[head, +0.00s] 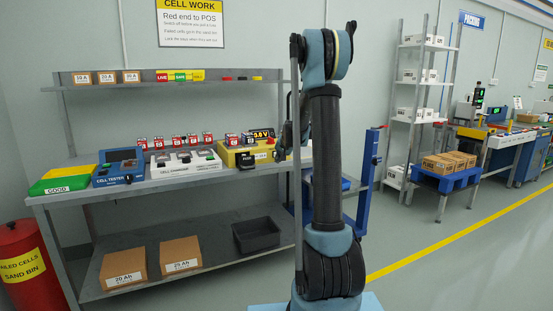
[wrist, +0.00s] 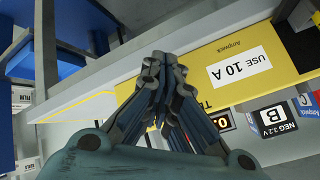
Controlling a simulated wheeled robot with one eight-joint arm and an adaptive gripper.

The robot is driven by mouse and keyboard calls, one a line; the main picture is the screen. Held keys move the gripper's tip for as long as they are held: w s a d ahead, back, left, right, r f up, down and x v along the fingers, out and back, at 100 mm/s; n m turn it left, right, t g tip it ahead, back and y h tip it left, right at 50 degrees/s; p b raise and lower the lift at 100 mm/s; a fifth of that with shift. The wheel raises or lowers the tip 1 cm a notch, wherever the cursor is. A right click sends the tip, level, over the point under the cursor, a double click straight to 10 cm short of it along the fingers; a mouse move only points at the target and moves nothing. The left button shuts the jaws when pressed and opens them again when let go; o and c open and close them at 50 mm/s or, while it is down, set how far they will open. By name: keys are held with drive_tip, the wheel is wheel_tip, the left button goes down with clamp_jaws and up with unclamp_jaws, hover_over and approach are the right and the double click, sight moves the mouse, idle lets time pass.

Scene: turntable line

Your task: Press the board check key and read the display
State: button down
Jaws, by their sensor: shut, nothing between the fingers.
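The yellow board (head: 232,159) sits at the right end of the workbench. It also shows in the wrist view (wrist: 190,70) with a white "USE 10 A" label (wrist: 238,68). Its display (head: 263,133) has orange digits that look like 0.8 V in the head view, though they are small. In the wrist view the display (wrist: 224,121) is partly covered by my fingers. My gripper (wrist: 160,62) is shut and empty, over the board's edge area. In the head view it is at the board's right end, partly hidden by my arm. I cannot make out the check key.
Several red-and-white cells (head: 180,141) stand along the bench back. A cell charger (head: 187,163), a blue cell tester (head: 118,167) and a green-yellow tray (head: 64,179) are to the left. A black fuse piece (head: 246,161) is at the board's front. A blue-framed rack (head: 367,170) stands right.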

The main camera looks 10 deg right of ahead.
drive_tip(key=shift+s, duration=0.1)
idle(0.3)
drive_tip(key=s, duration=0.1)
drive_tip(key=s+d, duration=0.1)
drive_tip(key=s, duration=0.2)
drive_tip(key=shift+s+d, duration=0.3)
drive_tip(key=shift+s, duration=0.05)
drive_tip(key=shift+s, duration=0.1)
idle(0.5)
drive_tip(key=s+a+r+n+g, duration=0.2)
drive_tip(key=s+n+g, duration=0.1)
drive_tip(key=s, duration=2.6)
drive_tip(key=s+d+f+n+g+h, duration=0.1)
drive_tip(key=s+f, duration=0.4)
drive_tip(key=s, duration=0.7)
drive_tip(key=s+d+f+n+g, duration=0.1)
drive_tip(key=s+f, duration=0.4)
drive_tip(key=s, duration=0.8)
drive_tip(key=shift+f+g+h, duration=0.15)
drive_tip(key=shift+g+h, duration=0.25)
drive_tip(key=shift+g, duration=0.3)
drive_tip(key=shift+w, duration=0.1)
